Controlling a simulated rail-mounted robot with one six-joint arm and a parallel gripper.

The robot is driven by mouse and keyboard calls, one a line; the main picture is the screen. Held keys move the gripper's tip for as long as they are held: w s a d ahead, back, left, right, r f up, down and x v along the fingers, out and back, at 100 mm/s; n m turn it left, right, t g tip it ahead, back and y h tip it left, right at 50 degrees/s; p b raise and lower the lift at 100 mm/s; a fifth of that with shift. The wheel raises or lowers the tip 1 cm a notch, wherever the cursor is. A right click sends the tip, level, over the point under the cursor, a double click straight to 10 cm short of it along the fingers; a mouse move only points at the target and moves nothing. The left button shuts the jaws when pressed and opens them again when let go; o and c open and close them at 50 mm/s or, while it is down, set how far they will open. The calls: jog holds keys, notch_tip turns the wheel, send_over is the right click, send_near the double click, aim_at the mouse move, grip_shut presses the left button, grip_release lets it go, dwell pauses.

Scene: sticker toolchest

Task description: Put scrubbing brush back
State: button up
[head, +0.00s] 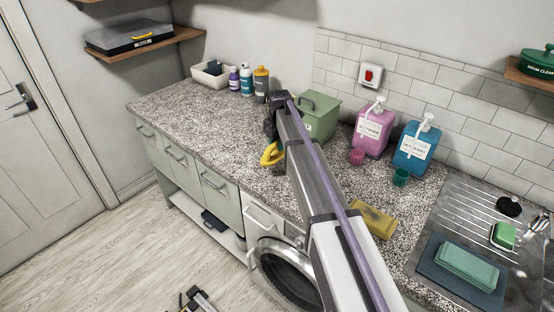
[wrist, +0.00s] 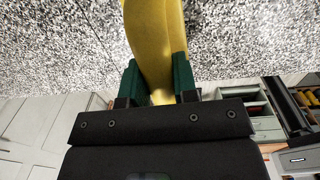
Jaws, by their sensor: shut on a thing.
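My gripper (wrist: 157,78) is shut on a yellow, curved piece that looks like the handle of the scrubbing brush (wrist: 155,35). The two dark green fingers press on its sides in the wrist view. In the head view my gripper (head: 270,130) is over the front part of the speckled worktop, and the yellow brush (head: 271,154) shows just below it, near the front edge. The bristles cannot be made out. Whether the brush touches the worktop cannot be told.
A green lidded box (head: 318,118) stands behind my arm. Several bottles and a white bin (head: 210,74) stand at the back left. Pink (head: 373,130) and blue (head: 411,148) dispensers stand right. A yellow block (head: 373,221) lies near the sink (head: 425,250). The left worktop is clear.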

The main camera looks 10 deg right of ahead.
jog(key=shift+f+b, duration=1.85)
jog(key=shift+f, duration=0.15)
jog(key=shift+c, duration=0.4)
jog(key=o, duration=1)
jog(key=shift+r, duration=0.1)
notch_tip(320, 180, up, 13)
jog(key=p, duration=1.3)
jog(key=shift+s+d, duration=0.1)
jog(key=shift+s, duration=0.05)
jog(key=shift+s+f, duration=0.15)
jog(key=shift+f, duration=0.1)
jog(key=s+m, duration=0.8)
jog(key=s, duration=0.3)
jog(key=s+m, duration=0.9)
jog(key=s, duration=0.2)
jog(key=s+a+m, duration=0.1)
jog(key=s+m, duration=0.7)
jog(key=s, duration=0.4)
jog(key=shift+s+m, duration=0.1)
jog(key=shift+m, duration=0.3)
jog(key=shift+f+b, duration=0.15)
jog(key=shift+b, duration=0.15)
